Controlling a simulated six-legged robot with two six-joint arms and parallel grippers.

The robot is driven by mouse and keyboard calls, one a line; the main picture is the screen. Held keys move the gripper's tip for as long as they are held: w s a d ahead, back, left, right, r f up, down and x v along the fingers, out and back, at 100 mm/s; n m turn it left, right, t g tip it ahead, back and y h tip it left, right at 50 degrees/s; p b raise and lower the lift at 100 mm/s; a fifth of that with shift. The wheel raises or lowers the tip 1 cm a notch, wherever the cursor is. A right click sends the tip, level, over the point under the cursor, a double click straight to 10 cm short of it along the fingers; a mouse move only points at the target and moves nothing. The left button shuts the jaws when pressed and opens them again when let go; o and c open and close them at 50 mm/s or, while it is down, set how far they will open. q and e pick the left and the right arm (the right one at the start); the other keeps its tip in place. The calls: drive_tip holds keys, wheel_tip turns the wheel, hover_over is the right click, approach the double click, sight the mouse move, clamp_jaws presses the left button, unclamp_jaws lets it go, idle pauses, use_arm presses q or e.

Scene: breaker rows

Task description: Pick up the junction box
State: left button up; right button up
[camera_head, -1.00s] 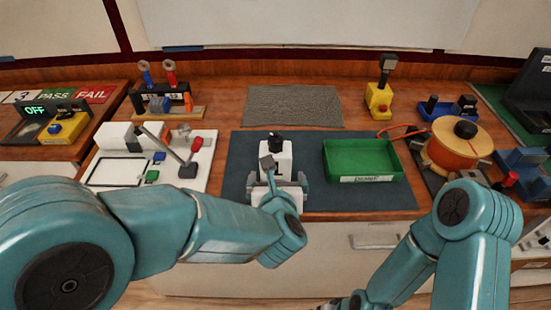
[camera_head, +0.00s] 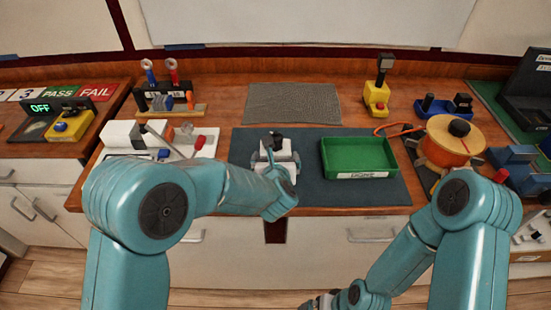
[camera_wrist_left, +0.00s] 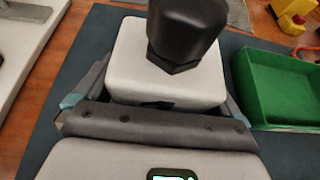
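The junction box (camera_head: 283,152) is a white box with a black fitting on top, standing on the dark blue mat. In the left wrist view the box (camera_wrist_left: 130,60) sits straight ahead, its black fitting (camera_wrist_left: 188,30) rising toward the camera. My left gripper (camera_head: 276,163) is around the box, one finger on each side. The fingers look spread slightly wider than the box, and firm contact is not evident. The gripper body hides the box's lower front. My right arm bends down at the lower right; its gripper is not clearly shown.
A green tray (camera_head: 328,171) stands right of the box on the mat (camera_head: 240,147). An orange spool (camera_head: 447,146) is further right. A white panel with switches (camera_head: 206,136) lies left. A grey textured mat (camera_head: 294,103) behind is clear.

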use_arm(q)
drive_tip(key=c, duration=1)
drive_tip(key=shift+c, duration=0.7)
wheel_tip(320, 180, up, 20)
drive_tip(key=p, duration=0.2)
drive_tip(key=shift+f+b, duration=9.55)
drive_tip(key=shift+f, duration=0.15)
drive_tip(key=shift+f, duration=0.25)
